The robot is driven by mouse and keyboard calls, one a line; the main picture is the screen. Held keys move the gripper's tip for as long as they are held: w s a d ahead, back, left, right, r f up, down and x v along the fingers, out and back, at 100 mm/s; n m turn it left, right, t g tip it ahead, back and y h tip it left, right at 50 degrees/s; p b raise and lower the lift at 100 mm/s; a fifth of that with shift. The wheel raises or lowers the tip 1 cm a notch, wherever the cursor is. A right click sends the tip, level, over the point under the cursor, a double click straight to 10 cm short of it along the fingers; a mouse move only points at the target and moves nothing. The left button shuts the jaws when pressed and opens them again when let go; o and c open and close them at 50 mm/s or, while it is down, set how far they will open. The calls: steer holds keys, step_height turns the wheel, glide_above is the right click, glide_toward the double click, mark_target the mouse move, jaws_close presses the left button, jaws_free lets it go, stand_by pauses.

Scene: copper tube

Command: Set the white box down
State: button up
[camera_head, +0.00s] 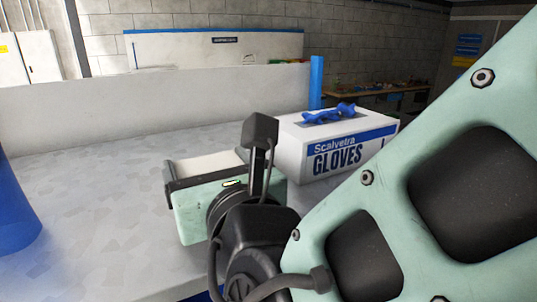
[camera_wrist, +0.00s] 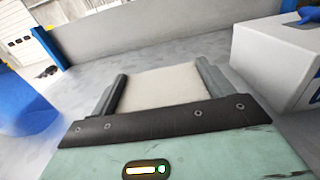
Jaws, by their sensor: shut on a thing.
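The white box (camera_wrist: 160,90) is a plain, off-white block between the two dark fingers of my gripper (camera_wrist: 162,70). My gripper is shut on it, with one finger along each side. In the head view the white box (camera_head: 210,165) shows as a pale top face between the fingers, over the grey worktop (camera_head: 90,215). My gripper's green body and wrist hide its near side and underside. I cannot tell whether it touches the worktop.
A white glove carton (camera_head: 345,150) with blue gloves on top stands close on the right. A blue rounded object (camera_head: 15,215) stands at the left edge. A low grey wall (camera_head: 150,103) and a blue post (camera_head: 316,82) bound the back.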

steer(key=shift+f, duration=0.1)
steer(key=o, duration=1.1)
steer(key=shift+o, duration=0.2)
steer(key=shift+r, duration=0.2)
steer(key=b+v, duration=0.5)
steer(key=v, duration=0.7)
steer(key=shift+s, duration=0.1)
